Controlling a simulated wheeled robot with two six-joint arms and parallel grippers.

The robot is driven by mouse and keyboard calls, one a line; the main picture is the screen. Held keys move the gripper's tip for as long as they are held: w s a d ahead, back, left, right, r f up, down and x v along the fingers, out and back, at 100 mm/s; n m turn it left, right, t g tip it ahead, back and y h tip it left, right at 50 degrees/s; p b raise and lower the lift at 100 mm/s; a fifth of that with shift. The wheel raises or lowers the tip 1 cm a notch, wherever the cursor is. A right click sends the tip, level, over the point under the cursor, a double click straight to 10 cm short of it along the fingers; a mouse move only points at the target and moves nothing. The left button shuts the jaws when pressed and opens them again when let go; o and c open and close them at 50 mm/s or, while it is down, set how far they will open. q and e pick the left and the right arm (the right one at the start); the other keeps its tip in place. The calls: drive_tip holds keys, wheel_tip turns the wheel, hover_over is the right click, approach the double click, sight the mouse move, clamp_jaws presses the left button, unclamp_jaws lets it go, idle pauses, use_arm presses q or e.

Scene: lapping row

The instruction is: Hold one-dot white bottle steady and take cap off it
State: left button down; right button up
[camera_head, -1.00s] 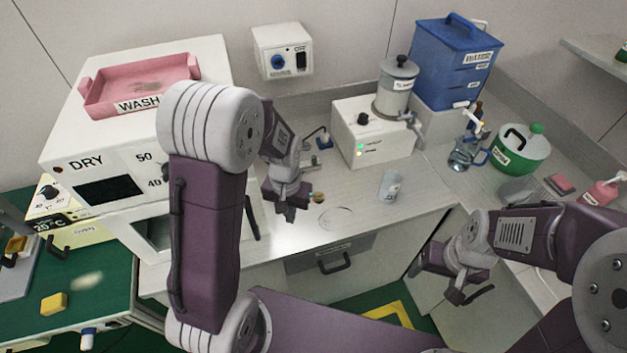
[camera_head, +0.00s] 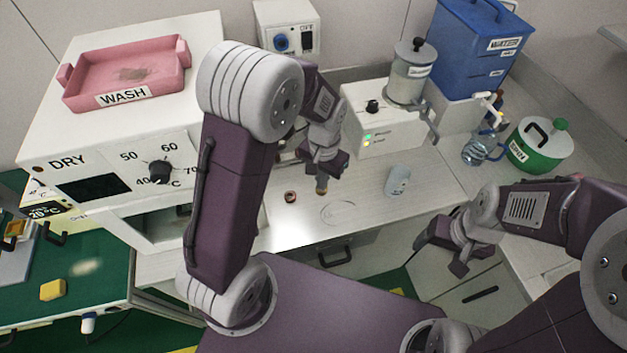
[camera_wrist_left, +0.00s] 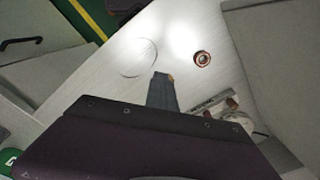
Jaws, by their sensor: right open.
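A small white bottle-like container (camera_head: 397,182) stands on the counter in the head view, right of my left gripper and apart from it. Dots and a separate cap cannot be made out on it. My left gripper (camera_head: 323,182) points down over the counter, close to a small tan piece (camera_head: 321,190) at its fingertips. In the left wrist view a finger (camera_wrist_left: 163,92) hides most of that piece; I cannot tell whether it is held. My right gripper (camera_head: 440,252) is open and empty, in front of the counter and away from the bottle.
A small reddish ring-like piece (camera_head: 291,197) lies left of my left gripper; it also shows in the left wrist view (camera_wrist_left: 202,58). A thin circle outline (camera_head: 340,213) marks the counter. A white unit with a grey canister (camera_head: 408,80) stands behind. The counter's front is mostly clear.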

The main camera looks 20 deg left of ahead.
use_arm(q)
drive_tip(key=s+d+m, duration=0.2)
drive_tip(key=d, duration=0.5)
drive_tip(key=s+d+m+p, duration=0.1)
drive_tip(key=s+d+m, duration=0.1)
drive_tip(key=d, duration=0.6)
drive_tip(key=shift+d+r+m, duration=0.15)
drive_tip(key=shift+r+m, duration=0.15)
drive_tip(key=shift+m, duration=0.3)
